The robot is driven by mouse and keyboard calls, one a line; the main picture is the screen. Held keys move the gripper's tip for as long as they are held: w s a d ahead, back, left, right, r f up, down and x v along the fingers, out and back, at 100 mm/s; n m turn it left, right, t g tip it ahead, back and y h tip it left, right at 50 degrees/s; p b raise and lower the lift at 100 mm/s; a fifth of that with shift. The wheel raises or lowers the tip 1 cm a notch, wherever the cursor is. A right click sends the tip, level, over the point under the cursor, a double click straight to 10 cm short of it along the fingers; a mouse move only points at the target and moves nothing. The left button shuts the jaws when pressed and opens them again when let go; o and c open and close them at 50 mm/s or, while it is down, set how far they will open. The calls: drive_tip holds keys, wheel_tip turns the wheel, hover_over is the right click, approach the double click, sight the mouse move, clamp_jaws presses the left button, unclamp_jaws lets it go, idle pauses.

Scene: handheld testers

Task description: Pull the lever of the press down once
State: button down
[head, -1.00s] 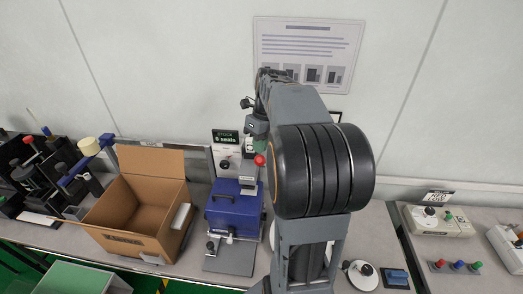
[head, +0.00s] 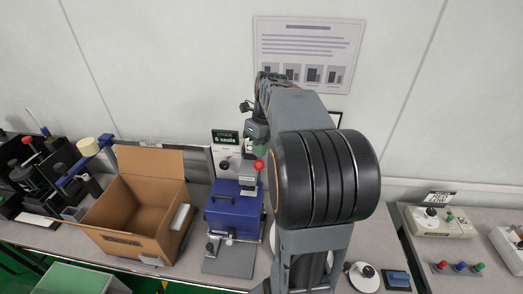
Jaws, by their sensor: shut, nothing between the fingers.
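The press appears to be the blue machine (head: 234,212) with a grey base plate, standing on the bench right of the cardboard box. A red ball knob (head: 259,165) shows above its right side, apparently the end of its lever; the lever's shaft is mostly hidden. My gripper (head: 250,145) hangs from the far end of my arm, just above and beside the red knob. It is shut and holds nothing. The fingertips are small and partly hidden, so I cannot tell whether they touch the knob.
An open cardboard box (head: 113,238) stands left of the press. Right of my arm are a round white-and-black piece (head: 364,271) and a blue block (head: 397,280). A tester box (head: 440,222) stands farther right.

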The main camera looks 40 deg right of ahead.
drive_tip(key=s+a+f+b, duration=0.4)
drive_tip(key=f+b, duration=0.1)
drive_tip(key=shift+s+a, duration=0.35)
drive_tip(key=shift+s, duration=0.05)
idle(6.9)
